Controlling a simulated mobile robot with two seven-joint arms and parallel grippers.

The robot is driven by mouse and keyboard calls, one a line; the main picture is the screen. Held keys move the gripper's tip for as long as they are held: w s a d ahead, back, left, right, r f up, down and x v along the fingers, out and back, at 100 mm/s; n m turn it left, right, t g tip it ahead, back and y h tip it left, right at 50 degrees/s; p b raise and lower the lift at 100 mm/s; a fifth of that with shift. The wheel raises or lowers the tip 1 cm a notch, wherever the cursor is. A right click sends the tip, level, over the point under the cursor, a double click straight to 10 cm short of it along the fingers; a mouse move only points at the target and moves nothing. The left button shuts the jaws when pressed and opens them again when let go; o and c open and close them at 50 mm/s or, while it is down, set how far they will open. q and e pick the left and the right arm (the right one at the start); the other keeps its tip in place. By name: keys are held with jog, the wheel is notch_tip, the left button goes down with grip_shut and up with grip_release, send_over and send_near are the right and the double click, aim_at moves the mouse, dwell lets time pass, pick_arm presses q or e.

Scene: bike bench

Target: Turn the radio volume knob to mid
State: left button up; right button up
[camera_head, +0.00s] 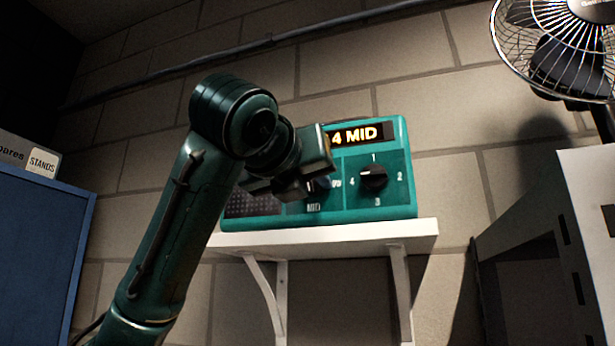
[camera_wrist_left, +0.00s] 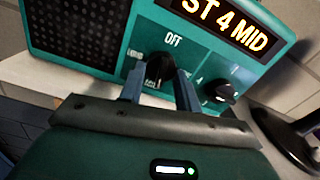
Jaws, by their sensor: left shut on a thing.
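The green radio (camera_head: 400,205) sits on a white wall shelf. Its lit display reads "4 MID" in the head view and "ST 4 MID" in the wrist view (camera_wrist_left: 228,22). My left gripper (camera_head: 308,188) is at the radio's front, shut on the dark volume knob (camera_wrist_left: 160,68), with one finger on each side of it. "OFF" shows above this knob in the wrist view, and "MID" below it in the head view. The gripper hides part of the knob. A second black knob (camera_head: 373,177), numbered 1 to 4, is to the right, untouched. My right gripper is not in view.
The white shelf (camera_head: 330,236) stands on brackets against a block wall. A wire fan (camera_head: 560,40) is at upper right above a pale cabinet (camera_head: 590,230). A blue cabinet (camera_head: 40,245) with a "STANDS" label above it is at left.

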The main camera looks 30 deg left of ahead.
pick_arm(q)
jog(key=shift+w+f+m, duration=0.1)
jog(key=shift+f+m, duration=0.1)
jog(key=shift+m, duration=0.3)
jog(key=o, duration=1)
jog(key=shift+r, duration=0.15)
jog(key=shift+c, duration=0.2)
jog(key=shift+s, duration=0.2)
jog(key=b+v, duration=0.4)
jog(key=v, duration=0.9)
